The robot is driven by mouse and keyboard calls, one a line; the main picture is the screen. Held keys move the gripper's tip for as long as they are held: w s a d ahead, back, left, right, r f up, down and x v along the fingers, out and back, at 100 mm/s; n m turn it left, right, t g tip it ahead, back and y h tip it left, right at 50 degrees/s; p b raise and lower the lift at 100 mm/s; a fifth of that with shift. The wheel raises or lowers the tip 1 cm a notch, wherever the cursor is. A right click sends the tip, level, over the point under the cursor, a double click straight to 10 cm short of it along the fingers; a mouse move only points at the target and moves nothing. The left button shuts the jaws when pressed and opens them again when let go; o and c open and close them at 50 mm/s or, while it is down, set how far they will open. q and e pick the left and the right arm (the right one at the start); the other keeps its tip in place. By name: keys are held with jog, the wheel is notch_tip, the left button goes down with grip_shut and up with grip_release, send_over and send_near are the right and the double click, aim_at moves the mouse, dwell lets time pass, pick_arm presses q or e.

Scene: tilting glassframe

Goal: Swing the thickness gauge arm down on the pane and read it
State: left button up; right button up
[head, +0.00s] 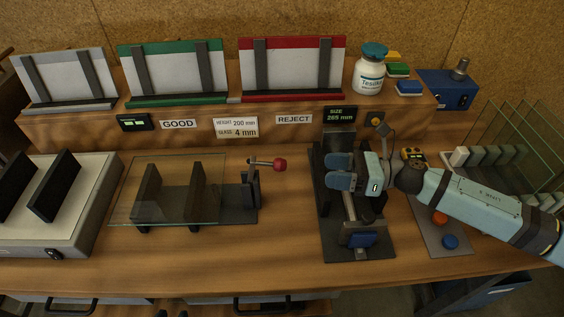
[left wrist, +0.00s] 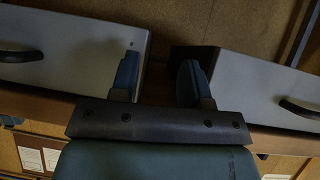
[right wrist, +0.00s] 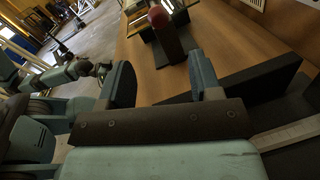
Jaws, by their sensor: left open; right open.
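The glass pane (head: 130,205) lies across two black supports left of centre in the head view. Beside its right edge stands the gauge's dark post (head: 251,188). The gauge arm (head: 262,163) points right, away from the pane, and ends in a red knob (head: 281,165). In the right wrist view the red knob (right wrist: 157,15) shows beyond the fingertips. My right gripper (head: 340,171) is open and empty, right of the knob and apart from it, above the size fixture. My left gripper (left wrist: 160,75) is open and empty, seen only in its wrist view, facing grey drawers.
The size fixture (head: 328,245) with a blue block stands right of the gauge. A grey machine (head: 85,215) is at left. Racks, a display (head: 134,122) and a white bottle (head: 369,78) line the back. Glass panes (head: 520,125) stand at right. Bare table lies before the gauge.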

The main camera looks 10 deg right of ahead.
aim_at(271, 165)
jog(key=p+x, duration=0.1)
jog(key=x, duration=0.5)
jog(key=p+x, duration=0.2)
jog(key=x, duration=0.5)
jog(key=shift+a+r, duration=0.1)
jog(key=shift+r, duration=0.1)
jog(key=shift+a+f, duration=0.1)
jog(key=shift+a, duration=0.3)
